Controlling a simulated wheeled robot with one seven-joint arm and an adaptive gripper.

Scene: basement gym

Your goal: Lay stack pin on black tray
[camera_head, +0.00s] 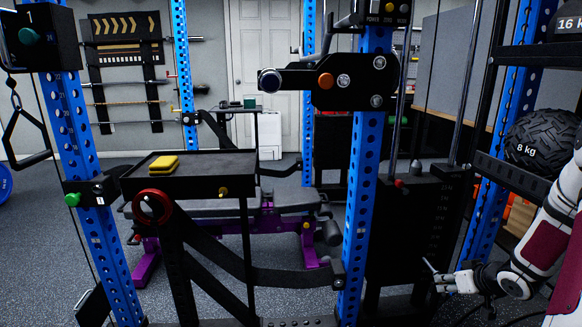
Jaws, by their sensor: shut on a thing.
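My gripper (439,279) is at the lower right, in front of the dark weight stack (402,240) and well to the right of and below the tray. It is shut on a small thin piece, which looks like the stack pin (428,264). The pin is tiny here, and I cannot tell whether it touches the stack.
Blue uprights (357,190) stand between my gripper and the tray. The yellow block (164,164) leaves the tray's middle and right clear. A purple-framed bench (270,222) stands behind.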

